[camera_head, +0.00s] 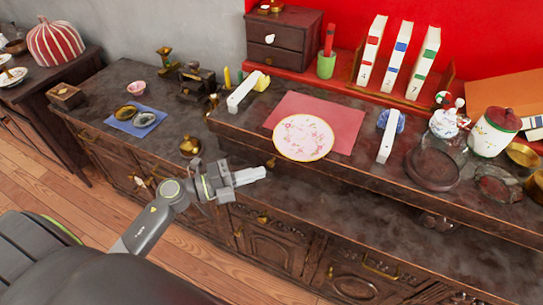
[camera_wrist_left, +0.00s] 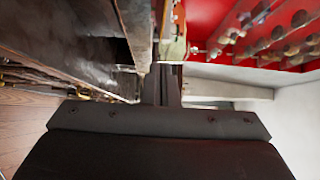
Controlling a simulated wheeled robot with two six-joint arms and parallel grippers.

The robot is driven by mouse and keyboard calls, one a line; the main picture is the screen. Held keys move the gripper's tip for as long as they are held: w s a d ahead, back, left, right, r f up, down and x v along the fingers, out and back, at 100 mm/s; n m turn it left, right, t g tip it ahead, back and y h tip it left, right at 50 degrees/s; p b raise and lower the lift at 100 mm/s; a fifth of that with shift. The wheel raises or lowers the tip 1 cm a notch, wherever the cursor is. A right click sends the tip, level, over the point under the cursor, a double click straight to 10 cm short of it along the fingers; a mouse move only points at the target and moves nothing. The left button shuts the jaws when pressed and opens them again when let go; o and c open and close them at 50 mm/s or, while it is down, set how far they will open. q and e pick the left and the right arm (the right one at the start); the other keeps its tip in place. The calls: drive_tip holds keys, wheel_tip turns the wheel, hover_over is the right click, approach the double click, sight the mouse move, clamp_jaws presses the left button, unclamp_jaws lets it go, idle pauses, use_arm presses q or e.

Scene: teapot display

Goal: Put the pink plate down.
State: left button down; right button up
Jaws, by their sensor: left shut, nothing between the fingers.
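The pink plate (camera_head: 303,138), pale with pink flowers and a gold rim, lies on a pink-red mat (camera_head: 346,118) on the raised shelf, partly over the mat's front edge. My left gripper (camera_head: 262,173) is shut and empty. It is in front of the shelf, to the lower left of the plate, and apart from it in the head view. In the left wrist view my closed fingers (camera_wrist_left: 162,82) point towards the shelf area; I cannot make out the plate there. My right gripper is not in view.
White bars stand left (camera_head: 243,91) and right (camera_head: 387,137) of the mat. A dark round stand (camera_head: 432,168), a lidded jar (camera_head: 494,133) and glassware are at the right. Books (camera_head: 397,60) stand behind. A brass pot (camera_head: 190,146) is on the lower counter at left.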

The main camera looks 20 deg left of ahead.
sight(279, 150)
use_arm(q)
drive_tip(key=w+d, duration=0.2)
drive_tip(key=w, duration=0.4)
drive_tip(key=shift+p, duration=0.4)
drive_tip(key=shift+d, duration=0.1)
drive_tip(key=shift+w, duration=1.85)
drive_tip(key=shift+s, duration=0.1)
